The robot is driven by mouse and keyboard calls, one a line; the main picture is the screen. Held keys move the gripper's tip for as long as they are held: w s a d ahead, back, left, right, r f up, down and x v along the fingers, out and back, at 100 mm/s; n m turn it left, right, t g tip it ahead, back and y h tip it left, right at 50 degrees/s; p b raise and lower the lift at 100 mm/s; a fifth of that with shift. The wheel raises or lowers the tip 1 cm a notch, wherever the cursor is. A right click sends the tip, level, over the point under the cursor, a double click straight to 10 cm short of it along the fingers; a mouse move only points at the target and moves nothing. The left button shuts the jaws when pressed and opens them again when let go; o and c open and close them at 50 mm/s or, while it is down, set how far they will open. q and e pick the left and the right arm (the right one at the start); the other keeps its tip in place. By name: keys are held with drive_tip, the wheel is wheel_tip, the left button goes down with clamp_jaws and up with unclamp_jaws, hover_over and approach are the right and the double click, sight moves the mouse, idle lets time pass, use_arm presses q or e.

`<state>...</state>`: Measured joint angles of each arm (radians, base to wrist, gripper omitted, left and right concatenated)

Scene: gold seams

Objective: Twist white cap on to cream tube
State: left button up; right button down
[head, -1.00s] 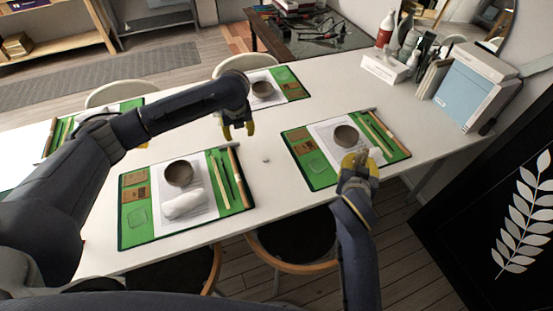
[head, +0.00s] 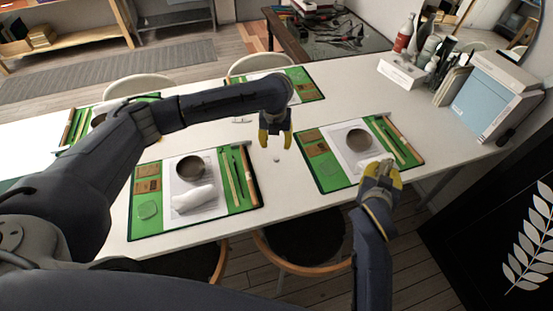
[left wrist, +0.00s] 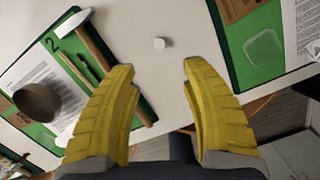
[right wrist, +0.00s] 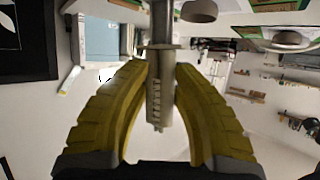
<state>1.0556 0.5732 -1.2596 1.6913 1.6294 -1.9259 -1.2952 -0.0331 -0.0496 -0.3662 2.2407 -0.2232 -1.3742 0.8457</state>
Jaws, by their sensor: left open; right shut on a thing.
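The small white cap (head: 276,159) sits on the white table between two green mats. It also shows in the left wrist view (left wrist: 159,43), ahead of the fingertips. My left gripper (head: 276,141) is open and empty, with its fingers pointing down just behind the cap in the head view. In the left wrist view the gap between its fingertips (left wrist: 157,66) lines up with the cap. My right gripper (head: 380,169) is near the front edge of the right mat. In the right wrist view it is shut on the cream tube (right wrist: 158,100), which has lettering along its side.
The left mat (head: 245,195) and right mat (head: 332,176) carry bowls, paper and tools. Stools (head: 305,240) stand at the table's front edge. The strip around the cap is clear.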

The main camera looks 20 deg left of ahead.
use_arm(q)
hover_over(276, 158)
drive_tip(key=s, duration=0.1)
drive_tip(key=shift+d+f, duration=0.15)
drive_tip(key=shift+f, duration=2.95)
drive_tip(key=shift+w+f, duration=0.25)
drive_tip(key=shift+f, duration=1.05)
drive_tip(key=shift+w+f, duration=0.25)
drive_tip(key=shift+f, duration=1)
drive_tip(key=shift+c, duration=0.6)
clamp_jaws()
